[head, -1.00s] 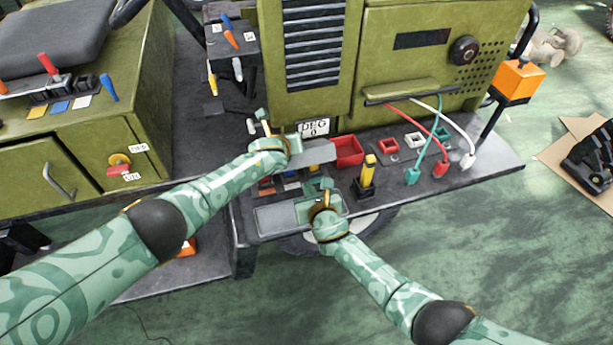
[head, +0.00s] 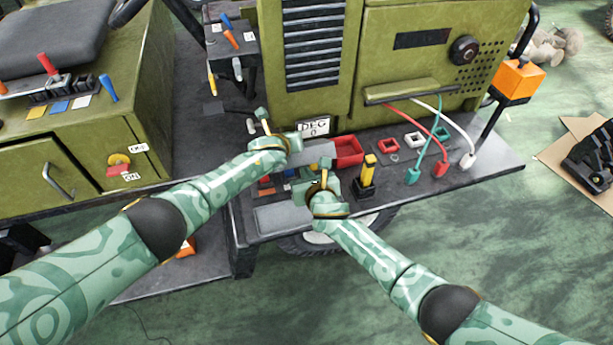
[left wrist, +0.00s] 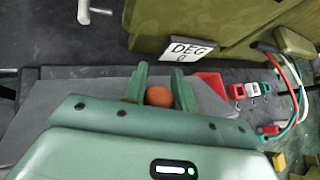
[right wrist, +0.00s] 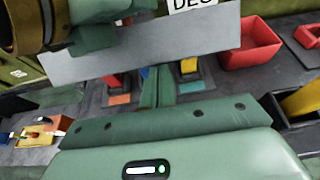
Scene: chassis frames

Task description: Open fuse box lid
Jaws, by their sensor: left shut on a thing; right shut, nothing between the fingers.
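The fuse box lid (head: 320,152) is a grey plate, raised and tilted above the fuse area. It spans the right wrist view (right wrist: 150,52) and lies behind the fingers in the left wrist view (left wrist: 60,98). My left gripper (left wrist: 160,84) is shut on a round orange-brown knob (left wrist: 159,96) at the lid. In the head view its fingers are mostly hidden. My right gripper (right wrist: 158,75) is shut and empty, its fingertips just below the lid's lower edge, in front of the fuses. I cannot tell if it touches the lid. Red-orange (right wrist: 117,88) and yellow (right wrist: 190,70) fuses show beneath.
A red bin (head: 348,150) stands just right of the lid. A yellow-and-black upright part (head: 367,172) and cabled plugs (head: 440,168) stand further right on the shelf. A grey flat panel (head: 280,219) lies at the shelf's front. A "DEG 0" sign (head: 313,127) is behind.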

